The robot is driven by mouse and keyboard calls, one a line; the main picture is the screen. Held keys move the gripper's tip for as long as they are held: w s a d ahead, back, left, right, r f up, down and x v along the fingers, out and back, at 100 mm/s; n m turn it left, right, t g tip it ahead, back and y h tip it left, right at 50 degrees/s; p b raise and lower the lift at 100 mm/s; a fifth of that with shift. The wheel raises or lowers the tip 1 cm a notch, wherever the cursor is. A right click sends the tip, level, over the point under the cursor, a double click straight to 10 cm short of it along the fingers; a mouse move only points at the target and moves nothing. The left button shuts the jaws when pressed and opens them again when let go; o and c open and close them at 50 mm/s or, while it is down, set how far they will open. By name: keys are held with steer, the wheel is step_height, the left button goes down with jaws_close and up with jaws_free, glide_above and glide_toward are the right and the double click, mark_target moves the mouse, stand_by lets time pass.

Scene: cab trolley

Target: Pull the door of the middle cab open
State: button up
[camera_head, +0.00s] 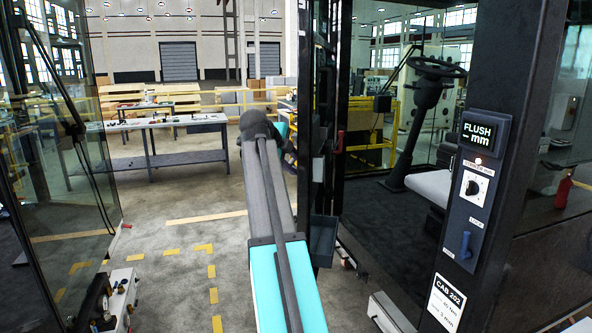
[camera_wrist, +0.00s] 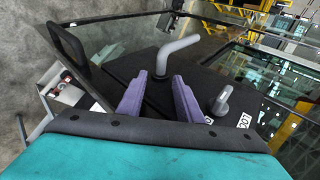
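The cab marked CAB 202 (camera_head: 446,302) stands at the right in the head view, with a steering wheel (camera_head: 436,67) and a seat inside. I cannot tell for sure which surface is its door, or how far open it is. My gripper's end is hidden behind my arm in the head view. In the wrist view my gripper (camera_wrist: 160,80) has two purple fingers, apart with nothing clamped between them. A bent grey handle (camera_wrist: 180,48) rises from a black panel (camera_wrist: 125,68) just beyond the fingertips. Contact cannot be made out. A smaller grey knob-like handle (camera_wrist: 221,100) is to the right.
A control post (camera_head: 474,185) with a FLUSH display, dial and blue lever stands right. Dark posts (camera_head: 318,120) with a red part stand right of my arm. A glass panel (camera_head: 70,150) is at the left. A workbench (camera_head: 160,123) stands behind; floor between is clear.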

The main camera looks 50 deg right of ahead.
steer(key=shift+s+a+r, duration=0.25)
steer(key=shift+r, duration=0.1)
